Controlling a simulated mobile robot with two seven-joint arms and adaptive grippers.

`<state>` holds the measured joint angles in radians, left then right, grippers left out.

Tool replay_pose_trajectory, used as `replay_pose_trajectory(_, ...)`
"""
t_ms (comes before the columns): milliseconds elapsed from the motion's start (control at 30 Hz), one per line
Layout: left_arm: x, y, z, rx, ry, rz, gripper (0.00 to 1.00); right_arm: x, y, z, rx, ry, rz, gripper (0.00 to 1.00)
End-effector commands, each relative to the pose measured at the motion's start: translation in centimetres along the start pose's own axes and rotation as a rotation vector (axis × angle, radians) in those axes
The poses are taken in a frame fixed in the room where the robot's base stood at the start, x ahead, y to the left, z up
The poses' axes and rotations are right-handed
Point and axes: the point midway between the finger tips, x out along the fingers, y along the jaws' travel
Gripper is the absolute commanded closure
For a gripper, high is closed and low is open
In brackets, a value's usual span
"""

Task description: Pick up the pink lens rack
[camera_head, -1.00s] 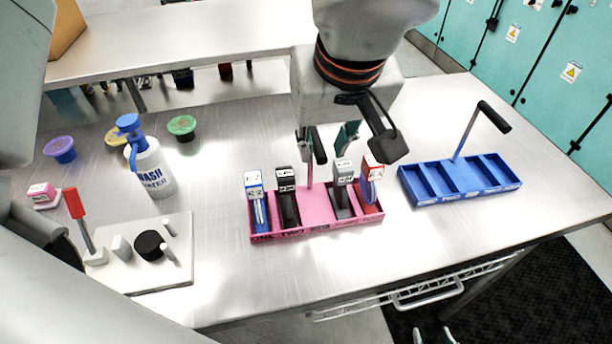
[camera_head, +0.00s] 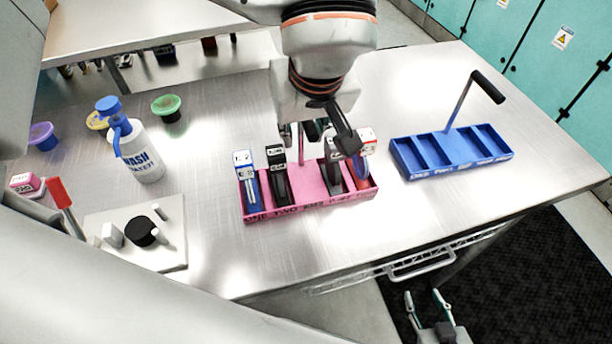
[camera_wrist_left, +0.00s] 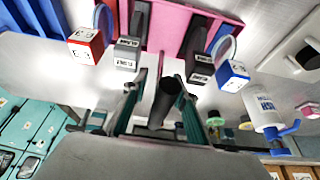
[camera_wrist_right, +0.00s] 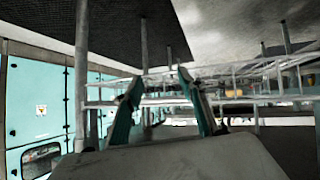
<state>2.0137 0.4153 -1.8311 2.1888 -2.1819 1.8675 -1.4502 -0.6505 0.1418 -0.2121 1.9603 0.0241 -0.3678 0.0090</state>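The pink lens rack (camera_head: 318,212) stands on the metal table, holding several labelled lens modules, blue, black, grey and red. Its pink post (camera_head: 300,150) rises from the middle; its black grip (camera_wrist_left: 166,92) shows in the left wrist view. My left gripper (camera_head: 314,132) is over the rack at the grip. Its two fingers stand apart on either side of the grip, with gaps showing in the left wrist view. The head view partly hides the grip behind my gripper. My right gripper (camera_head: 425,298) is open and empty, low beyond the table's front edge.
A blue empty rack (camera_head: 455,157) with a tall black-gripped handle stands to the right. A wash bottle (camera_head: 140,155), small tubs and a white board (camera_head: 160,250) with parts are at left. Bare table lies between the two racks and along the front.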

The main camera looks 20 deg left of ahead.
Motion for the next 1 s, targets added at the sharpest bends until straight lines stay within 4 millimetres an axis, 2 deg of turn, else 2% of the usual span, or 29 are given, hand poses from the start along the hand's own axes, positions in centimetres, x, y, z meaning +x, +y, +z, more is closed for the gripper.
replay_pose_trajectory(167,0.1,0.0,0.0,0.0,0.0,0.001,0.72,0.0,0.0,-0.3,0.001,0.005,0.001,0.6)
replay_pose_trajectory(200,0.0,0.0,0.0,0.0,0.0,0.001,0.75,0.0,0.0,-0.3,0.001,0.005,0.001,0.6)
replay_pose_trajectory(300,0.0,0.0,0.0,0.0,0.0,0.001,1.0,0.0,0.0,-0.4,0.002,0.006,0.001,0.6)
replay_pose_trajectory(767,-0.3,0.1,-0.2,-0.002,0.002,0.003,1.0,0.1,0.0,-0.3,0.003,0.006,0.001,0.6)
replay_pose_trajectory(1000,-2.2,0.2,-1.1,-0.004,0.005,0.005,1.0,0.0,0.0,-0.2,0.003,0.003,0.0,0.6)
